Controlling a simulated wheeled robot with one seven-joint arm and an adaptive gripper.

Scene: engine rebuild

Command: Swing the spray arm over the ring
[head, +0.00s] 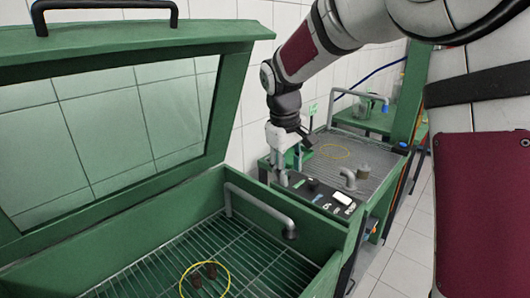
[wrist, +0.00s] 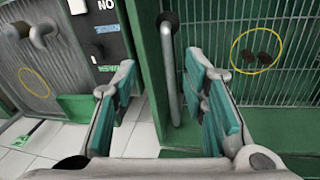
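My gripper (head: 289,176) points down near the washer's far wall. In the wrist view my gripper (wrist: 162,64) is open, teal pads apart, with the spray arm (wrist: 172,80) seen between the fingers; contact cannot be told. The ring (wrist: 257,48) is to the right there.
The washer's glass lid (head: 110,115) stands open. A black control panel (head: 318,198) is beside the washer. Beyond it is a second grated station (head: 375,165) with another yellow ring (head: 334,151) and grey pipe (head: 360,94). Tiled floor is at right.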

